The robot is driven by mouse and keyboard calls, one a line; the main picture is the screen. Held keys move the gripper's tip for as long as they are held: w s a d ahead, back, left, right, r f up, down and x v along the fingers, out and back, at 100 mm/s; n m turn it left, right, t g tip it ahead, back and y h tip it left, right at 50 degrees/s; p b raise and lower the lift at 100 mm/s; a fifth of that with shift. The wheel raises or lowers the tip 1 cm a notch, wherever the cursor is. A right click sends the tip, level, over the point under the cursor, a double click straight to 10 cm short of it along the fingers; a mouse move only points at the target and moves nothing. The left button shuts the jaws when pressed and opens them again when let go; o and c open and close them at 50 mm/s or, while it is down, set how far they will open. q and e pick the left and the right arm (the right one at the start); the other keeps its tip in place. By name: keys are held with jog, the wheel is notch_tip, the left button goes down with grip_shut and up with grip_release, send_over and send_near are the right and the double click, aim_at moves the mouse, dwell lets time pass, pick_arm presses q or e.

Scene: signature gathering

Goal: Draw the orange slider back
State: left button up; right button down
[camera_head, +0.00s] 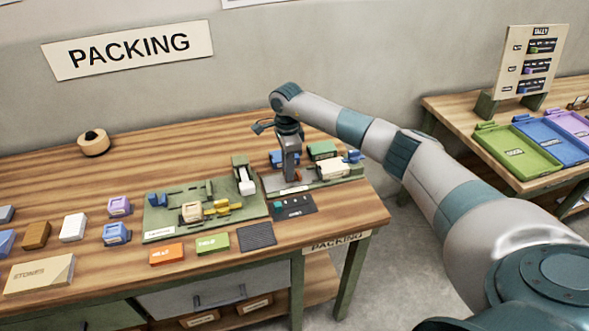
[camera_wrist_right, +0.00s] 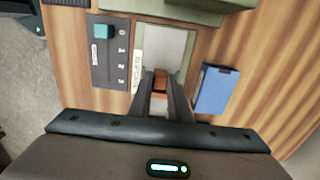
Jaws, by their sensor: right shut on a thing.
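The orange slider (camera_wrist_right: 160,79) is a small orange block between the fingers of my right gripper (camera_wrist_right: 160,85) in the right wrist view. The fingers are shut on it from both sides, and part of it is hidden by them. A pale, flat plate (camera_wrist_right: 165,48) lies just beyond it, with a white lettered label beside it. My left gripper is not in view.
A dark panel (camera_wrist_right: 108,55) with a teal knob and numbers lies left of the slider in the wrist view; a blue block (camera_wrist_right: 215,89) lies right. In the head view, a green board (camera_head: 160,226) with parts, orange (camera_head: 167,254) and green (camera_head: 212,244) blocks lie left.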

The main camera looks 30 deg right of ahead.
jog(key=a+b, duration=0.1)
jog(key=a, duration=0.1)
jog(key=w+a+b, duration=0.1)
jog(key=a, duration=0.2)
jog(key=shift+w+a+f, duration=0.1)
jog(key=shift+w+a, duration=0.1)
jog(key=shift+a, duration=0.25)
jog(key=shift+d, duration=0.1)
jog(key=c, duration=1.8)
grip_release()
jog(key=shift+o, duration=0.8)
jog(key=shift+a, duration=0.2)
jog(key=shift+d+r, duration=0.15)
jog(key=shift+r, duration=0.05)
